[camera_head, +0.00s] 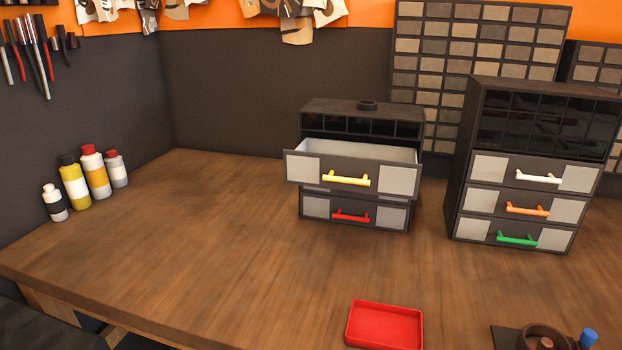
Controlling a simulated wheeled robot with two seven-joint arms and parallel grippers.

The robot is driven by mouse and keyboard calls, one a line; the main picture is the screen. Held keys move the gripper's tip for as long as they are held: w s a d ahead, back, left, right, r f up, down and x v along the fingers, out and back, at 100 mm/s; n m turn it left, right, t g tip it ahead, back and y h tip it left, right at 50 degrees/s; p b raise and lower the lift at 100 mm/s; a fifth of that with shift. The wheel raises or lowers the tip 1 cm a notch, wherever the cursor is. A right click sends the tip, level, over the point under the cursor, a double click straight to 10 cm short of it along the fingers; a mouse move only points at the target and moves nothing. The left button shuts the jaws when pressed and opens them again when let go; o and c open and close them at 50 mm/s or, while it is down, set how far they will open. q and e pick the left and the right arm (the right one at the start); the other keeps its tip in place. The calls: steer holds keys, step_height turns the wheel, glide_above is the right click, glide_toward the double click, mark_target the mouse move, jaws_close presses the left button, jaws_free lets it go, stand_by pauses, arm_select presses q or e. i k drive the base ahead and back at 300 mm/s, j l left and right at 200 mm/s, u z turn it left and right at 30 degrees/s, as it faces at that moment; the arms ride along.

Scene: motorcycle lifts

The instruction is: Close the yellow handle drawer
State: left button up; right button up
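The drawer with the yellow handle (346,179) is pulled out of the small dark cabinet (361,107) at the middle of the workbench. Its white inside shows above the dark front (304,168), which has two light grey panels. The drawer with the red handle (351,216) below it is shut. The open drawer overhangs the front below and hides its upper edge. Neither of my grippers shows in the head view.
A taller cabinet (465,150) with white, orange and green handles stands at the right, its drawers shut. A red tray (384,325) lies near the front. Several bottles (95,172) stand at the left wall. The wooden workbench (190,240) is clear at left and centre.

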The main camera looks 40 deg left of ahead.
mark_target(353, 164)
steer(key=l+u, duration=0.1)
steer(key=u, duration=0.25)
steer(key=l+u, duration=0.1)
steer(key=u, duration=0.2)
steer(key=i+l+u, duration=0.1)
steer(key=u, duration=0.4)
steer(key=i+l, duration=0.1)
steer(key=i, duration=0.25)
steer(key=k+u, duration=0.25)
steer(key=i+l, duration=0.05)
steer(key=i, duration=0.05)
